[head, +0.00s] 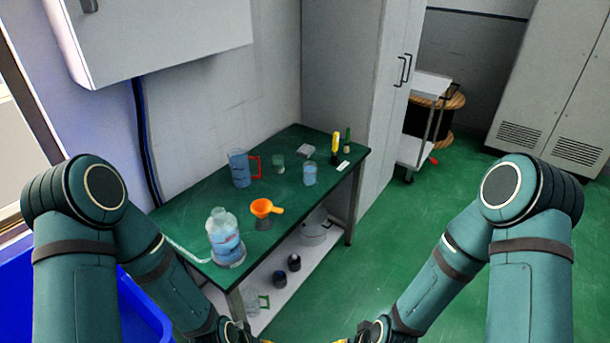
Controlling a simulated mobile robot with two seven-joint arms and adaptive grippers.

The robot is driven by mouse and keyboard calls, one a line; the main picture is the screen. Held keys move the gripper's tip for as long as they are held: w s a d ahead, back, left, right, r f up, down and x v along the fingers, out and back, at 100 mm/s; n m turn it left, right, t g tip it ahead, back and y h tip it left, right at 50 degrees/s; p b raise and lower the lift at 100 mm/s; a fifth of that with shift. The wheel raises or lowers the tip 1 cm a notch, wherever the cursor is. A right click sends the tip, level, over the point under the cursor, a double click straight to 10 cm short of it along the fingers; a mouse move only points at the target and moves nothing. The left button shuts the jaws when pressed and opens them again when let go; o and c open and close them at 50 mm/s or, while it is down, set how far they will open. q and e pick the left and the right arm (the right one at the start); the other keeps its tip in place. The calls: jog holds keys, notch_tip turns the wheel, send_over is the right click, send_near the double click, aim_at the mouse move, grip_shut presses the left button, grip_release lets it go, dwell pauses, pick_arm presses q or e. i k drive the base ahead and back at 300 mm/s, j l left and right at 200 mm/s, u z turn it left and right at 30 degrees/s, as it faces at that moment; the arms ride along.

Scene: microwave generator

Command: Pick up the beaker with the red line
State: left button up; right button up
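A clear beaker (310,174) with bluish contents stands upright on the green tabletop near its right edge. A smaller clear beaker (278,165) stands left of it. A clear pitcher (239,168) with a red handle stands further left. The vessels are too small in view to tell for certain which one bears a red line. My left gripper (235,334) and my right gripper (372,332) are at the bottom edge, mostly cut off, low in front of the table and apart from the beakers. Their fingers cannot be made out.
The green table (200,208) also holds a large clear bottle (224,232), an orange funnel (265,208) and upright yellow and green items. Its lower shelf (297,262) holds a pot and dark jars. A tall cabinet (342,90) stands behind; the floor at right is clear.

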aim_at(310, 173)
jog(key=l+u, duration=0.15)
jog(key=u, duration=1)
jog(key=j+u, duration=0.15)
jog(key=u, duration=0.9)
jog(key=z, duration=2.25)
jog(key=i+l, duration=1.25)
jog(key=l, duration=0.15)
